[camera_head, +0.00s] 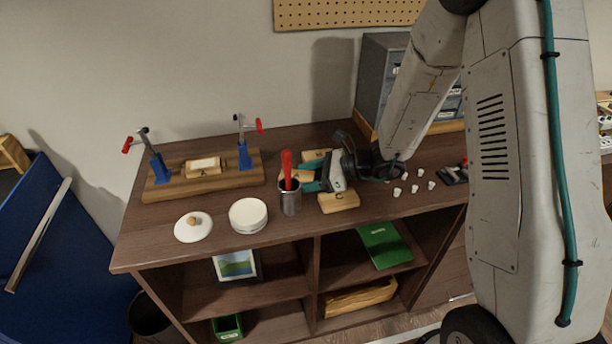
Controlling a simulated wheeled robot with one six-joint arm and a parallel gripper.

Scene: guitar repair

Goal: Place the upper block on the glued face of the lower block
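A small wooden block with a pale top face (203,164) sits on the long wooden board between two upright clamps; it looks like the lower block. My gripper (312,176) is low over the middle of the cabinet top, its teal fingers spread apart and pointing left. A light wooden piece (293,175) shows by the fingertips, partly hidden by the metal cup; I cannot tell if the fingers touch it. Another wooden block with a dark mark (338,201) lies just in front of my gripper. Which loose piece is the upper block is unclear.
The clamps (157,166) have blue bodies and red handles. A metal cup with a red-handled tool (290,199) stands left of my gripper. A white lid (193,227) and a round white container (248,216) are in front. Small white pieces (405,185) lie at right.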

